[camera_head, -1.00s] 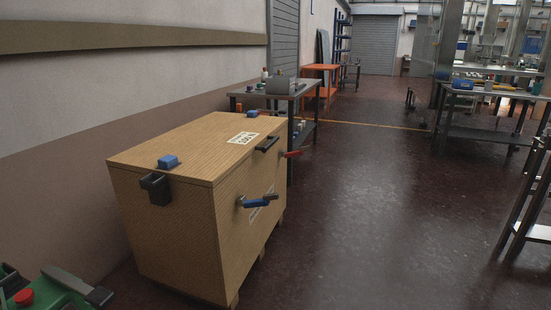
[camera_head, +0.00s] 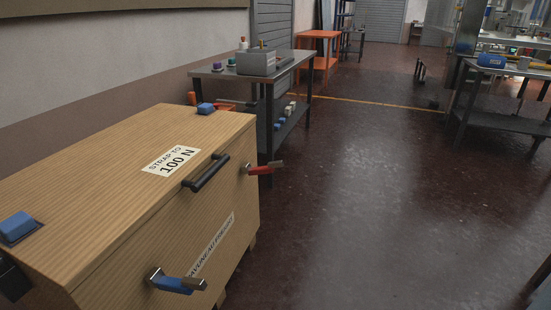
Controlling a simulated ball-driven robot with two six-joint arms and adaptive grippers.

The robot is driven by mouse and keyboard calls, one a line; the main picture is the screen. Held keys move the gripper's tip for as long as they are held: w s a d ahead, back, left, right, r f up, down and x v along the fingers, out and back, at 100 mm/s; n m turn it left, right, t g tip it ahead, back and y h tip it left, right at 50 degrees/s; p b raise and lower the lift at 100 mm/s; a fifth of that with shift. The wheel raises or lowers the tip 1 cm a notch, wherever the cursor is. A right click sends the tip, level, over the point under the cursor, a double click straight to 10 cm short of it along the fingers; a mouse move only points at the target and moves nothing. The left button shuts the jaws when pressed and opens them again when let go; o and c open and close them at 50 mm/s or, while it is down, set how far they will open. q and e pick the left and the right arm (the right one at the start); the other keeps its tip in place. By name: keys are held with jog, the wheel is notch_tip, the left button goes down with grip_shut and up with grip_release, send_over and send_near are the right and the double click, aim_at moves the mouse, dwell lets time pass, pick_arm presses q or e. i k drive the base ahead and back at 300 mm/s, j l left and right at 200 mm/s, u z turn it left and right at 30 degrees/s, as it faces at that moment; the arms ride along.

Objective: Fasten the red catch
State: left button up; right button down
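The red catch (camera_head: 264,169) sticks out from the front face of a wooden crate (camera_head: 110,170), near its far right end. Its red lever has a metal end and stands out from the crate to the right. A blue catch (camera_head: 180,284) sits on the same face, nearer to me, also sticking out. A black handle (camera_head: 206,172) is at the top front edge between them. Neither of my grippers shows in this view.
Two blue blocks sit on the lid, one near (camera_head: 20,226) and one far (camera_head: 205,108). A metal table (camera_head: 303,56) with a grey box (camera_head: 256,62) stands just behind the crate. An orange table (camera_head: 320,34) is farther back. The floor (camera_head: 370,190) right of the crate is clear.

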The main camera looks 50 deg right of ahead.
aim_at(261, 170)
jog(key=i+l, duration=0.1)
jog(key=l, duration=0.3)
jog(key=i+l, duration=0.15)
jog(key=l, duration=0.3)
jog(key=i+l, duration=0.1)
jog(key=l, duration=0.3)
jog(key=i+l, duration=0.15)
jog(key=l, duration=0.25)
